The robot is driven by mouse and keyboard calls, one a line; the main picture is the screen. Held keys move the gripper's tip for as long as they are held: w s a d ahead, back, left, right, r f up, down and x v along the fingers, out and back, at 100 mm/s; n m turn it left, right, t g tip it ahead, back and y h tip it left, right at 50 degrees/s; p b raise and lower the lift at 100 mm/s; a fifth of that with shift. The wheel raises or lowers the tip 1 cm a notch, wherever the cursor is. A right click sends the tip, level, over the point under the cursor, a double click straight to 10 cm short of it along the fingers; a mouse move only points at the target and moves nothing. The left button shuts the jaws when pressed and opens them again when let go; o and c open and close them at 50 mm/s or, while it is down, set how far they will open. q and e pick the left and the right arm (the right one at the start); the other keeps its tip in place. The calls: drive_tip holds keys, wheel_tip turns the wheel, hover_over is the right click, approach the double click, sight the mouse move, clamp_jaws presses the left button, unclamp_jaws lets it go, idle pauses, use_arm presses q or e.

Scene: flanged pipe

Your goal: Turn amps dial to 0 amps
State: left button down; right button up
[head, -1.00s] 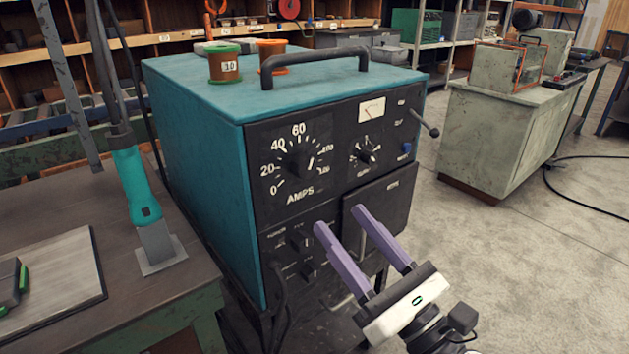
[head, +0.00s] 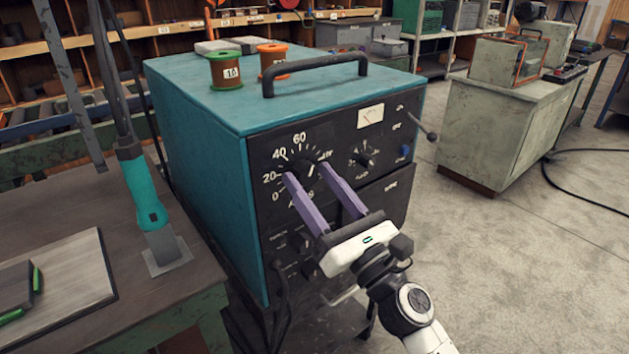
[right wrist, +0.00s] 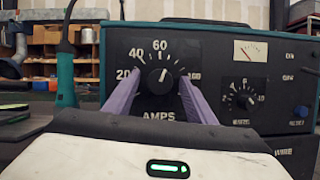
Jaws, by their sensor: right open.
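The amps dial (head: 305,170) is a black round knob on the front panel of a teal welding machine (head: 200,180), with a white scale around it. In the right wrist view the knob (right wrist: 160,81) carries a white mark that points up and slightly right, near 60. My right gripper (head: 307,168) is open, its purple fingers reaching toward the panel. In the right wrist view the two fingertips (right wrist: 157,92) stand left and right of the knob, with gaps visible. I cannot tell how far the tips are from the panel. My left gripper is not in view.
A smaller knob (head: 364,160), a meter (head: 371,116) and a side lever (head: 428,132) sit right of the dial. A handle (head: 315,72) and two spools (head: 225,70) are on top. A workbench (head: 185,285) with a teal-handled tool (head: 145,195) stands left.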

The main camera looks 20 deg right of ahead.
drive_tip(key=c, duration=1)
drive_tip(key=shift+c, duration=0.2)
drive_tip(key=shift+n, duration=0.4)
